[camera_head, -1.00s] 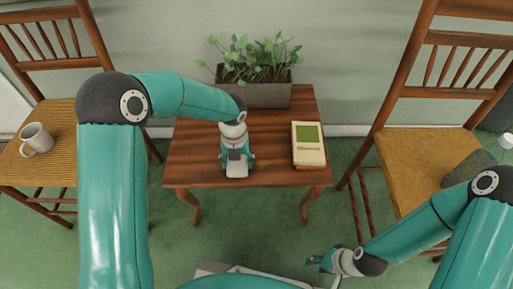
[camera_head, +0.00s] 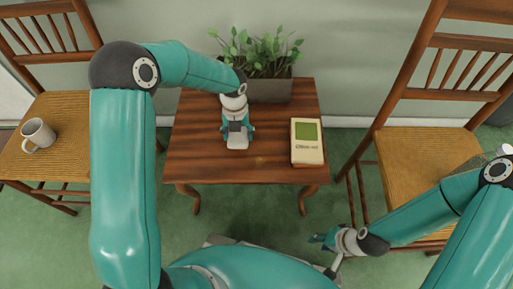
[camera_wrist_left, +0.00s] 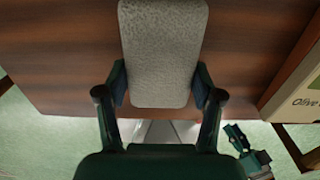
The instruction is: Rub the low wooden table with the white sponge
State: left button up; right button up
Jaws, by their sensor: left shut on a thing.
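The low wooden table (camera_head: 190,165) stands in the middle of the head view. My left gripper (camera_head: 237,130) is over its middle, shut on the white sponge (camera_head: 237,142). In the left wrist view the sponge (camera_wrist_left: 163,50) is a pale, speckled block held between the two fingers, with the brown tabletop (camera_wrist_left: 250,50) behind it. Whether its underside touches the wood is hidden. My right gripper (camera_head: 320,240) is empty, in front of the table's right front leg. Its fingers look apart.
A grey planter with green plants (camera_head: 268,90) stands at the table's back edge. A cream and green book (camera_head: 307,142) lies at the right side. Wooden chairs flank the table, the left one (camera_head: 70,105) bearing a mug (camera_head: 38,134). The table's front left is clear.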

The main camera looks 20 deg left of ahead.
pick_arm(q)
jog(key=shift+s+a+r+p, duration=0.1)
jog(key=shift+a+r+p, duration=0.05)
jog(key=shift+r+p, duration=0.65)
notch_tip(320, 180, up, 4)
jog(key=p, duration=0.3)
